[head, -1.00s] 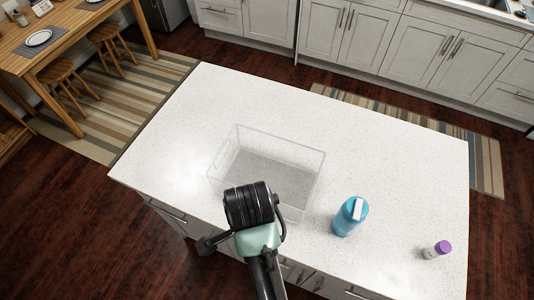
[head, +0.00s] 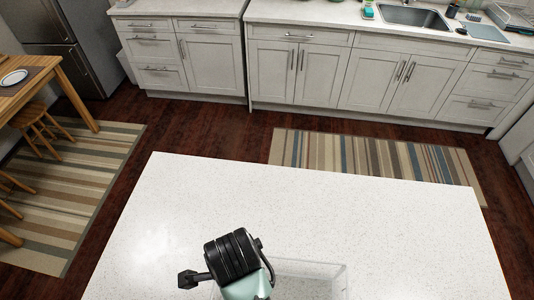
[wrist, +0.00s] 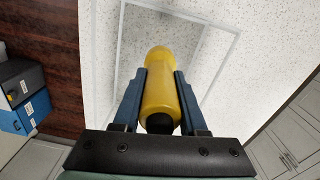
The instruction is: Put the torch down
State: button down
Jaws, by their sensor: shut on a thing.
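The torch (wrist: 160,95) is yellow with a dark end, and in the wrist view it lies between the two blue fingers of my gripper (wrist: 160,76). The fingers are shut on its sides. Behind it is a clear, thin-walled bin (wrist: 121,40) on the white speckled counter; the torch overlaps the bin's floor in this view. The torch's height above the bin is hard to tell. In the head view the bin's rim (head: 310,262) shows at the bottom edge, partly behind my arm. The torch and fingers are hidden there.
The island counter (head: 200,205) is clear beyond the bin. Grey cabinets (head: 300,70) and a sink (head: 415,15) stand across the floor. A striped rug (head: 375,160) lies between. A wooden table (head: 30,90) and stools are at left.

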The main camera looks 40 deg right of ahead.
jog(key=shift+s+f, duration=0.25)
jog(key=shift+f, duration=0.15)
notch_tip(320, 180, down, 9)
jog(key=shift+w+f+p, duration=0.1)
jog(key=shift+f+p, duration=0.05)
jog(key=shift+p, duration=0.7)
jog(key=shift+f, duration=0.15)
jog(key=shift+c, duration=2.2)
grip_release()
notch_tip(320, 180, up, 12)
jog(key=shift+r, duration=0.2)
